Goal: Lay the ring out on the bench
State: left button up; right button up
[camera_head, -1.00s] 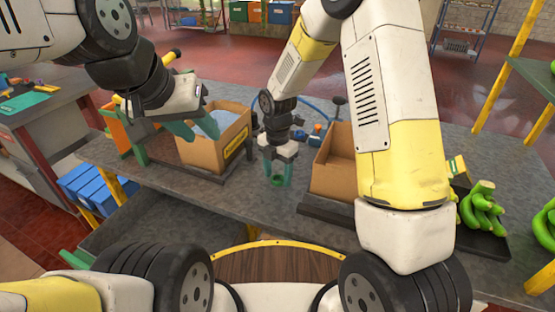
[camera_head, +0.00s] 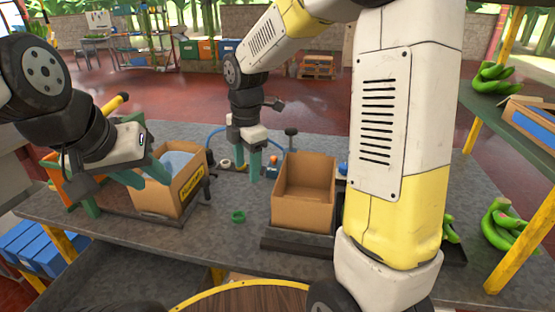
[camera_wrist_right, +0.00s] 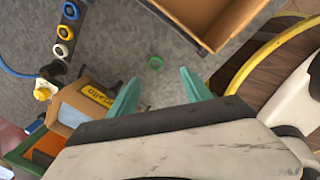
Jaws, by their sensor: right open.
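A small green ring (camera_head: 238,216) lies flat on the grey bench (camera_head: 225,245), between the two cardboard boxes. It also shows in the right wrist view (camera_wrist_right: 155,63), just beyond the fingertips. My right gripper (camera_head: 250,176) is open and empty, above the bench and farther back than the ring. Its two green fingers stand apart in the right wrist view (camera_wrist_right: 160,84). My left gripper (camera_head: 143,176) is over the left box, its green fingers pointing down to the right; whether it is open or shut is unclear.
The left cardboard box (camera_head: 185,192) holds a bluish liner. An open, empty-looking box (camera_head: 303,210) stands on a dark base to the right. A dark strip with coloured rings (camera_wrist_right: 65,32) lies at the back. Green bananas (camera_head: 500,226) are at far right.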

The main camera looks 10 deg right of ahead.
jog(key=s+d+r+m+t, duration=0.1)
jog(key=s+d+r+m, duration=0.2)
jog(key=s+m, duration=0.2)
jog(key=s+d+r+m+t+y, duration=0.1)
jog(key=s+d+r+m, duration=0.3)
jog(key=m, duration=0.6)
jog(key=s+d+r+m+t, duration=0.3)
jog(key=s+m, duration=0.4)
jog(key=s, duration=0.1)
jog(key=shift+d+r+m+y, duration=0.2)
jog(key=shift+d+m+y, duration=0.1)
jog(key=shift+m, duration=0.1)
jog(key=shift+a, duration=0.1)
